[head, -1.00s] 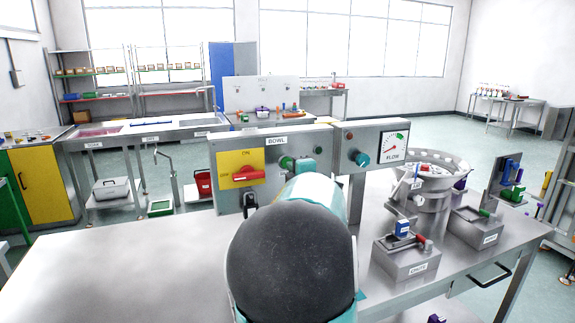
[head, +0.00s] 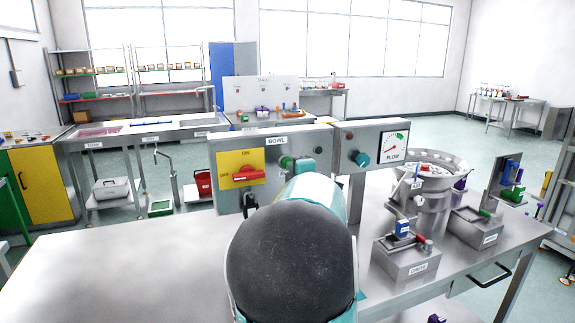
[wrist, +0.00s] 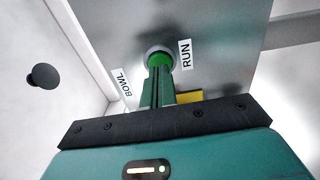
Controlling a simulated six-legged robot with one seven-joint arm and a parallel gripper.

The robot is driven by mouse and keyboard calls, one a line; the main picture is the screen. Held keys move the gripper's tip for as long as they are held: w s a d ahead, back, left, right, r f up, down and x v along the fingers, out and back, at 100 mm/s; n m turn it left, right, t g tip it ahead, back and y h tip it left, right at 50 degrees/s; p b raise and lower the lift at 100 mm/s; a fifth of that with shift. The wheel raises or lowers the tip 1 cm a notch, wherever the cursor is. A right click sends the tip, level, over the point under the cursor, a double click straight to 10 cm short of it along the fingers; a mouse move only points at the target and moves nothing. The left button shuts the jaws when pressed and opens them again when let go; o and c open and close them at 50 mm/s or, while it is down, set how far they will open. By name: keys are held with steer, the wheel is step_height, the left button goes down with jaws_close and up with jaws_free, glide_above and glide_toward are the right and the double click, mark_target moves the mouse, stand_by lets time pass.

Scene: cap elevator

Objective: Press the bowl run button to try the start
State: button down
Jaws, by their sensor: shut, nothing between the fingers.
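The bowl panel (head: 228,198) is a grey box labelled BOWL, standing at the back of the bench in the head view. The green run button (wrist: 160,57) sits in a round collar beside the RUN label (wrist: 185,54) in the wrist view. It also shows as a small green disc in the head view (head: 286,162). My gripper (wrist: 159,75) is shut and empty, its fingertips right at the button's face and overlapping its lower part. I cannot tell whether they touch it or whether it is pushed in. My arm hides part of the panel in the head view.
A red rotary switch (head: 247,175) on a yellow plate is left of the button. The FLOW panel (head: 398,140) with a dial and teal knob stands to the right. A bowl feeder (head: 433,180) and grey boxes occupy the bench's right side. The bench's left (head: 120,265) is clear.

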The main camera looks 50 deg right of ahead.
steer(key=shift+x, duration=0.85)
stand_by(0.7)
steer(key=shift+s+a, duration=0.1)
steer(key=shift+s, duration=0.1)
steer(key=v, duration=0.5)
stand_by(0.6)
stand_by(0.7)
